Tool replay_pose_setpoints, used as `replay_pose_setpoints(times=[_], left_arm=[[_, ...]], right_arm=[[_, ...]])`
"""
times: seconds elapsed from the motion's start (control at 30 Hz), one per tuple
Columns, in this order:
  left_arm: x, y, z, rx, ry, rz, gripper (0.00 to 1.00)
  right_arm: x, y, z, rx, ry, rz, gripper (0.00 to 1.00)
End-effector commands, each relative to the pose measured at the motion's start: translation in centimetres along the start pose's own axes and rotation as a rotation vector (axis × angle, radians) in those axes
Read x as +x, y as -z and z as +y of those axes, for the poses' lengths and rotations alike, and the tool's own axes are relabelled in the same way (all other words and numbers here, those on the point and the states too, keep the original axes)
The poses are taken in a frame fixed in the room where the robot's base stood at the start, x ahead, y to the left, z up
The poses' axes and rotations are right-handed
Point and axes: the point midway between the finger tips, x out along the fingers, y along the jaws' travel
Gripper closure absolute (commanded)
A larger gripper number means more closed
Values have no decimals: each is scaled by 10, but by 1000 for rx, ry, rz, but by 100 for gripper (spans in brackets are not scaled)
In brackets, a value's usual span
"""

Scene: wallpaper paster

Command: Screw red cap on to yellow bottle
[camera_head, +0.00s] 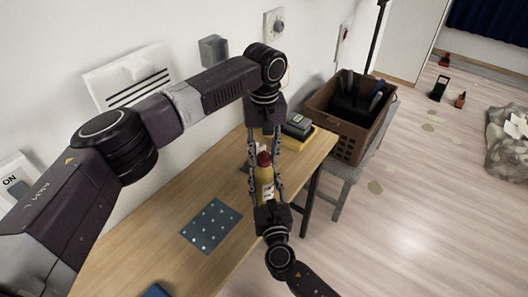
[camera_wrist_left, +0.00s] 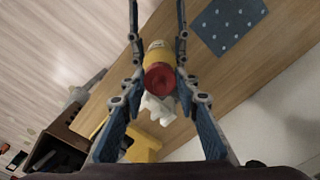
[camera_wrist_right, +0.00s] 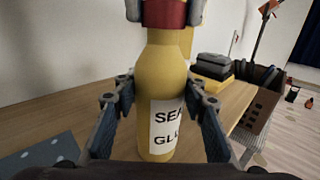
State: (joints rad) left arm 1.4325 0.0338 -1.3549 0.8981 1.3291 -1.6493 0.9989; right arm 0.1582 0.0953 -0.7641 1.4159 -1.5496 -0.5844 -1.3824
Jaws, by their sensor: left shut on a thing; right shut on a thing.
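The yellow bottle (camera_head: 266,186) with a white label stands upright above the wooden table's front edge. The red cap (camera_head: 264,159) sits at its top, in line with the neck. My left gripper (camera_head: 263,155) comes down from above and is shut on the cap; its fingertips flank the cap (camera_wrist_right: 163,12) in the right wrist view. My right gripper (camera_head: 264,182) comes from the front and is shut around the bottle body (camera_wrist_right: 165,75). The left wrist view looks down on the cap (camera_wrist_left: 158,80) with the bottle (camera_wrist_left: 158,52) behind it. The threads are hidden.
A dark dotted sheet (camera_head: 211,224) lies on the table (camera_head: 185,200). Dark boxes (camera_head: 298,123) on a yellow base stand at the table's far end. A brown crate (camera_head: 348,140) stands beyond it. The wall is close behind my left arm.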

Motion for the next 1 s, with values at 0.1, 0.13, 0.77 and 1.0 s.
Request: replay_pose_setpoints(times=[0.1,0.13,0.77,1.0], left_arm=[[2,0,0,0,0,0,81],[3,0,0,0,0,0,81],[5,-1,0,722,-2,0,81],[5,0,-1,1160,-2,2,81]], right_arm=[[0,0,0,0,0,0,100],[0,0,0,0,0,0,100],[0,0,0,0,0,0,100],[0,0,0,0,0,0,100]])
